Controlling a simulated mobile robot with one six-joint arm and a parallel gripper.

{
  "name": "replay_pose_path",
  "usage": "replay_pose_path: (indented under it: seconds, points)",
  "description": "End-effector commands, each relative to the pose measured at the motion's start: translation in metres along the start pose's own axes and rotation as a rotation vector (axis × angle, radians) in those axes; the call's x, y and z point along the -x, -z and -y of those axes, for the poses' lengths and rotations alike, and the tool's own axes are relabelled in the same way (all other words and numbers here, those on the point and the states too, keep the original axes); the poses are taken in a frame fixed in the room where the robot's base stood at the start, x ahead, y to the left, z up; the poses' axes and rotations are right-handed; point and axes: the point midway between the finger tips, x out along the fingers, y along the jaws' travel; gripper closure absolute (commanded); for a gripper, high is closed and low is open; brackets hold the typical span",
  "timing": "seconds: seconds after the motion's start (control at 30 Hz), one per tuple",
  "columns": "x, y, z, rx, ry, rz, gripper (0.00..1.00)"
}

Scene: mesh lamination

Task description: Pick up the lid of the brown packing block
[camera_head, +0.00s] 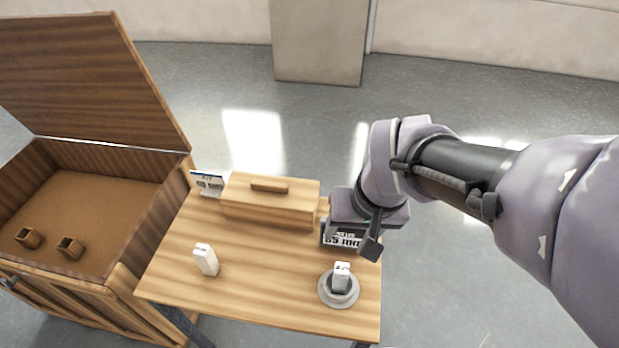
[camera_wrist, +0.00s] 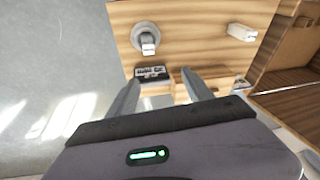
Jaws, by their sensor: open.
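The brown packing block (camera_head: 265,212) is a wooden box at the back of the small wooden table. Its lid (camera_head: 300,188) is on top, with a raised bar handle (camera_head: 269,186). In the wrist view the block (camera_wrist: 222,80) shows partly, cut off by a finger of my gripper. My gripper (camera_wrist: 163,88) is open, with nothing seen between its fingers. In the head view my gripper (camera_head: 350,225) is just right of the block, above the table's right edge. Whether it touches the block cannot be told.
A black-and-white label (camera_head: 342,239) lies near my gripper. A grey round stand (camera_head: 339,298) holds a white piece (camera_head: 341,270). A white block (camera_head: 206,260) stands front left, and a blue-white card (camera_head: 207,183) stands at the back left. An open wooden crate (camera_head: 150,235) adjoins the table.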

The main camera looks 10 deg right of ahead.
Motion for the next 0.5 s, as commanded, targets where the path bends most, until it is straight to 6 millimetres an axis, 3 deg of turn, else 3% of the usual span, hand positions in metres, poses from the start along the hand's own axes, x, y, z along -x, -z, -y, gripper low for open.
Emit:
replay_pose_path:
  seconds: [0.2, 0.5]
  points:
    - [-0.055, 0.022, -0.012, 0.145, -0.051, 0.142, 0.40]
    - [-0.129, 0.022, -0.027, 0.296, -0.072, 0.272, 0.40]
